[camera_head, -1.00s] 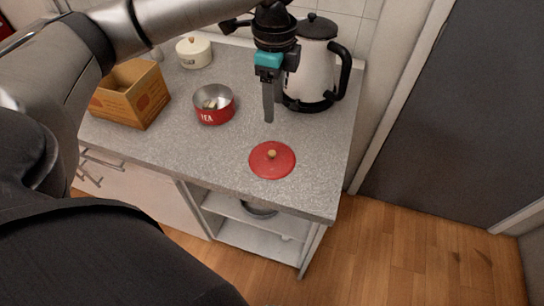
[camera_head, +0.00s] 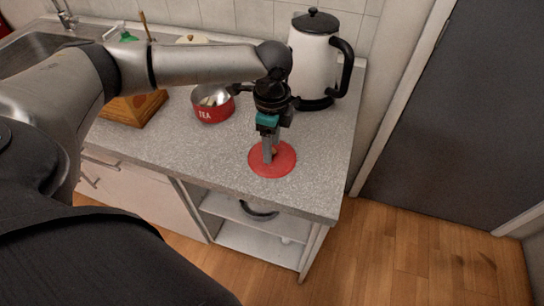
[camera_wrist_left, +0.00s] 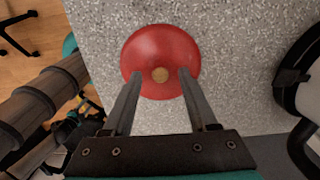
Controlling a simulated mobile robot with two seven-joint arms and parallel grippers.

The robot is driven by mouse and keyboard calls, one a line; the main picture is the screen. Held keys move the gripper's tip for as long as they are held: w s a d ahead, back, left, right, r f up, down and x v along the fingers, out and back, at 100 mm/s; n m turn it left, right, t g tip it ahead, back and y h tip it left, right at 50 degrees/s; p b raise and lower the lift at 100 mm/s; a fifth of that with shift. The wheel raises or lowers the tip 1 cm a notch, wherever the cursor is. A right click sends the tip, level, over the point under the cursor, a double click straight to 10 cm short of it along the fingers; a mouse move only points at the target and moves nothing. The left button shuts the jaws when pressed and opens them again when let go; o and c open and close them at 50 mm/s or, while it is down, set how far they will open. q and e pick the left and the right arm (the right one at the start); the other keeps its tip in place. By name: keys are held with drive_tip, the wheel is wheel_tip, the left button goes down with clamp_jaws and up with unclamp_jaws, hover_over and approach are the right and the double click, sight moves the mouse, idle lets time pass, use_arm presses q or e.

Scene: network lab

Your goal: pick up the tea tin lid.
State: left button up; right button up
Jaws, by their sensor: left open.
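The tea tin lid (camera_head: 286,160) is a round red disc with a small wooden knob, lying flat on the grey counter near its front right. It also shows in the left wrist view (camera_wrist_left: 160,42), with its knob (camera_wrist_left: 160,75) between the two fingers. My left gripper (camera_head: 269,158) points down over the lid and is open. In the left wrist view its fingertips (camera_wrist_left: 160,77) are apart on either side of the knob, with gaps visible. The red tea tin (camera_head: 213,108) stands open behind and to the left. My right gripper is not in view.
A white kettle with black handle (camera_head: 313,55) stands behind the gripper. A wooden box (camera_head: 140,110) is at the left, partly behind my arm, and a cream canister (camera_head: 190,39) is behind it. The counter (camera_head: 225,155) is clear around the lid.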

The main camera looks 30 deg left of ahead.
use_arm(q)
drive_tip(key=shift+f, duration=0.35)
drive_tip(key=shift+c, duration=0.3)
clamp_jaws()
